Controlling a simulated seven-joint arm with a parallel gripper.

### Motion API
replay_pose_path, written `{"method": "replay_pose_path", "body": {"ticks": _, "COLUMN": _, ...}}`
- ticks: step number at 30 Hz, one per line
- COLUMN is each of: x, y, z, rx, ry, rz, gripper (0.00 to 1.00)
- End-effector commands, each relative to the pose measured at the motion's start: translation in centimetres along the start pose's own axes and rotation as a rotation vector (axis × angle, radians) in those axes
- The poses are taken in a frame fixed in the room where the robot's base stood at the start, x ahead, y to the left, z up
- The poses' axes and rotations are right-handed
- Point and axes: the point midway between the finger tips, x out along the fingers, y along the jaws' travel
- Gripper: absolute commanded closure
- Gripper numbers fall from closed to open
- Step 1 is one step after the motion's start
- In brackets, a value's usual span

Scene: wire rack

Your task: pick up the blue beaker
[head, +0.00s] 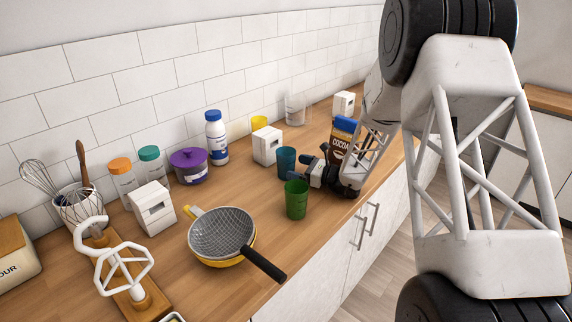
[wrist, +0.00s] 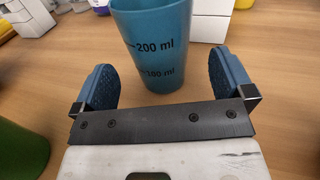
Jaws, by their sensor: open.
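The blue beaker (head: 287,159) stands upright on the wooden counter, just left of my gripper (head: 312,170) in the head view. In the wrist view the blue beaker (wrist: 154,40), with dark volume marks, stands ahead of and partly between the two blue finger pads of my gripper (wrist: 161,72). The fingers are spread, with a gap on each side of the beaker, and hold nothing.
A green cup (head: 297,200) stands close in front of the beaker, and its edge shows in the wrist view (wrist: 18,155). A cocoa box (head: 341,142) stands behind my gripper. A white box (head: 267,146) is behind the beaker. A pan with a mesh strainer (head: 222,236) lies to the left.

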Motion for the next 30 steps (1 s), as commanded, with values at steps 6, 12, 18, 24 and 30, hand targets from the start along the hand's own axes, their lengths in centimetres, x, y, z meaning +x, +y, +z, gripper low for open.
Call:
{"method": "replay_pose_path", "body": {"ticks": 6, "x": 2.4, "y": 0.1, "z": -0.1, "rx": 0.001, "ry": 0.001, "rz": 0.001, "gripper": 0.01}}
{"method": "replay_pose_path", "body": {"ticks": 12, "x": 4.1, "y": 0.0, "z": 0.0, "rx": 0.0, "ry": 0.0, "rz": 0.001, "gripper": 0.01}}
{"method": "replay_pose_path", "body": {"ticks": 18, "x": 4.4, "y": 0.0, "z": 0.0, "rx": 0.0, "ry": 0.0, "rz": 0.0, "gripper": 0.01}}
{"method": "replay_pose_path", "body": {"ticks": 24, "x": 4.3, "y": 0.0, "z": 0.0, "rx": 0.0, "ry": 0.0, "rz": 0.0, "gripper": 0.01}}
{"method": "replay_pose_path", "body": {"ticks": 30, "x": 4.3, "y": 0.0, "z": 0.0, "rx": 0.0, "ry": 0.0, "rz": 0.0, "gripper": 0.01}}
